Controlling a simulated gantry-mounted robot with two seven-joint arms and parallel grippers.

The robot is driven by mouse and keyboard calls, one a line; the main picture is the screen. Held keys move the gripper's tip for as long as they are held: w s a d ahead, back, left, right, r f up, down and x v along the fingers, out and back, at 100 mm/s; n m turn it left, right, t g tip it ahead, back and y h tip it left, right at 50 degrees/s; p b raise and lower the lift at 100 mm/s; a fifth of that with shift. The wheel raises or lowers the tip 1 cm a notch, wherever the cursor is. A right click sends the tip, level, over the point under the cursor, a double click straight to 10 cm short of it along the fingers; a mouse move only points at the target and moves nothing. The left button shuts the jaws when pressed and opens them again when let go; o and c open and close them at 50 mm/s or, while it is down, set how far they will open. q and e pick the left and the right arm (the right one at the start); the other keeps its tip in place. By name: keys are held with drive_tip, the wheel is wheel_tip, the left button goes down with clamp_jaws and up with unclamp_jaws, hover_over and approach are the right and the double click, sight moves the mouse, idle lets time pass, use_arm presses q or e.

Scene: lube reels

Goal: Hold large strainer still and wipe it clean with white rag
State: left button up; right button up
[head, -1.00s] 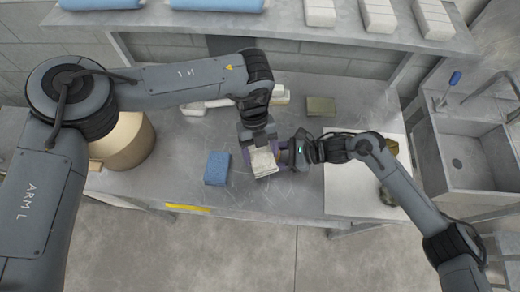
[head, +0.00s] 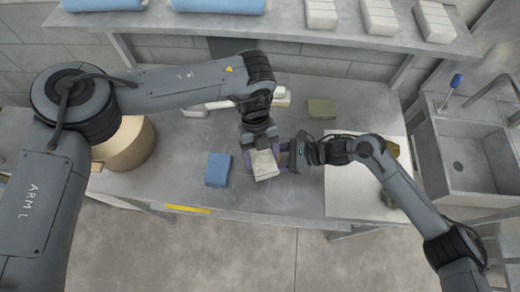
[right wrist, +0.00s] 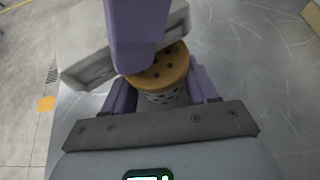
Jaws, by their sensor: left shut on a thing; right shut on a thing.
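The white rag (head: 264,164), a pale block-like pad, is gripped by my left gripper (head: 259,147) over the table near its front edge. The large strainer (right wrist: 162,76), a perforated metal cylinder with a yellow-orange rim, sits between the purple fingers of my right gripper (right wrist: 160,95), which is shut on it. In the right wrist view the rag (right wrist: 90,68) lies across the far side of the strainer, very close to its rim; I cannot tell if they touch. A purple left finger (right wrist: 137,30) hides part of the rim. In the head view the strainer is mostly hidden.
A blue block (head: 217,169) lies left of the grippers and an olive block (head: 321,108) behind them. A tan pot (head: 125,147) stands at left. A pale board (head: 350,190) and a sink (head: 462,160) are at right. A shelf (head: 290,28) runs above the back.

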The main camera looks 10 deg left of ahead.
use_arm(q)
drive_tip(key=shift+w+a, duration=0.3)
drive_tip(key=shift+w, duration=0.4)
drive_tip(key=shift+w+a, duration=0.3)
drive_tip(key=shift+w, duration=0.35)
drive_tip(key=shift+s+d+r, duration=0.1)
drive_tip(key=shift+s+d, duration=0.2)
drive_tip(key=shift+s, duration=0.4)
drive_tip(key=shift+s+d+r, duration=0.1)
drive_tip(key=shift+s+d, duration=0.2)
drive_tip(key=shift+s, duration=0.35)
drive_tip(key=shift+w+a+f, duration=0.1)
drive_tip(key=shift+w+a, duration=0.15)
drive_tip(key=shift+w, duration=0.4)
drive_tip(key=shift+w+a+f, duration=0.1)
drive_tip(key=shift+w+a, duration=0.15)
drive_tip(key=shift+w, duration=0.35)
drive_tip(key=shift+s+d, duration=0.25)
drive_tip(key=shift+s, duration=0.4)
drive_tip(key=shift+s+d, duration=0.2)
drive_tip(key=shift+s, duration=0.4)
drive_tip(key=shift+w+a+f, duration=0.1)
drive_tip(key=shift+w+a, duration=0.2)
drive_tip(key=shift+w, duration=0.4)
drive_tip(key=shift+w+a, duration=0.25)
drive_tip(key=shift+w, duration=0.4)
drive_tip(key=a+r, duration=0.5)
drive_tip(key=r, duration=0.5)
